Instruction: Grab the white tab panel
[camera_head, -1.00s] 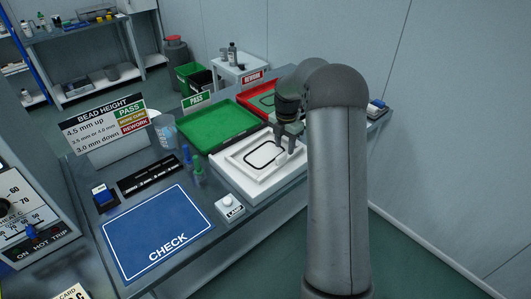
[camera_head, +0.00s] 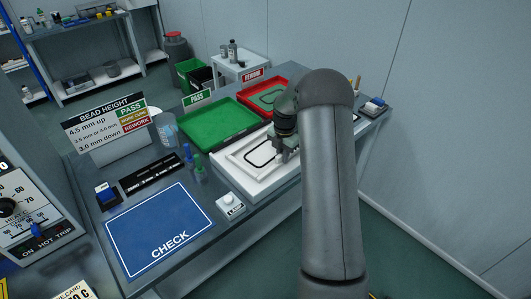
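A white panel with a black rounded-rectangle bead (camera_head: 247,155) lies flat in a white fixture (camera_head: 236,183) on the bench. My gripper (camera_head: 280,156) points down at the right side of this panel, with its fingertips low, near or at the panel's right edge. The tab itself is not clear at this size. My arm and the gripper body cover the right end of the fixture. The finger gap is too small and too hidden to read, so I cannot tell whether they grip the panel.
A green PASS tray (camera_head: 218,124) is behind the fixture, with a red REWORK tray (camera_head: 250,93) to its right. A LAMP box (camera_head: 231,205) and green and blue bottles (camera_head: 198,172) stand close by. A blue CHECK mat (camera_head: 158,230) lies clear in front.

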